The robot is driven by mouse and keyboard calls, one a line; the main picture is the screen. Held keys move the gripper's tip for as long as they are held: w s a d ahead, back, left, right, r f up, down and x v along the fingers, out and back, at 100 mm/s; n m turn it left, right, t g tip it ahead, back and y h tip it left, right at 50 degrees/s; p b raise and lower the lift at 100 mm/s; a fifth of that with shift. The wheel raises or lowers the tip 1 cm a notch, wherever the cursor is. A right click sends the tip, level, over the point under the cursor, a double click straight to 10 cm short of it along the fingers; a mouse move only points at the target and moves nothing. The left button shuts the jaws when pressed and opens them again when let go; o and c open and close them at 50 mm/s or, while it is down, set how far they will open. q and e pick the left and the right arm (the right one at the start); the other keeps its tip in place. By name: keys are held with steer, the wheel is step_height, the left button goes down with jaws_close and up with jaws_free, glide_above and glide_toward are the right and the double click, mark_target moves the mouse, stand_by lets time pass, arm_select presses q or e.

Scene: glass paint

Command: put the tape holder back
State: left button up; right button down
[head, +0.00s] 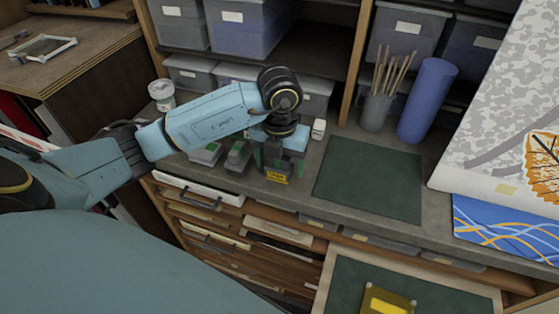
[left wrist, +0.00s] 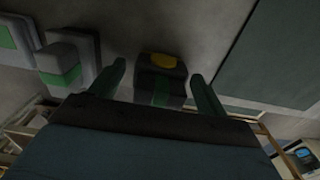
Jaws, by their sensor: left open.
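My left gripper (head: 280,162) points down over the grey counter, with its fingers apart. A dark block with a yellow face (head: 277,177), which may be the tape holder, sits on the counter below it. In the left wrist view this block (left wrist: 160,80), with a yellow patch and a green band, lies between the two open fingers (left wrist: 160,88). I cannot tell whether a finger touches it. In the head view the gripper hides its upper part. My right gripper is not in view.
Two grey-green blocks (head: 238,156) (head: 207,153) stand to the left. A dark green mat (head: 370,178) lies to the right; a brush cup (head: 376,112) and blue roll (head: 427,100) stand behind it. A yellow-topped item (head: 387,301) lies in the open drawer below.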

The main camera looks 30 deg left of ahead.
arm_select(q)
steer(key=shift+r, duration=0.15)
step_height(320, 180, up, 10)
steer(key=shift+r+p, duration=0.25)
steer(key=shift+p, duration=0.1)
steer(key=shift+r, duration=0.8)
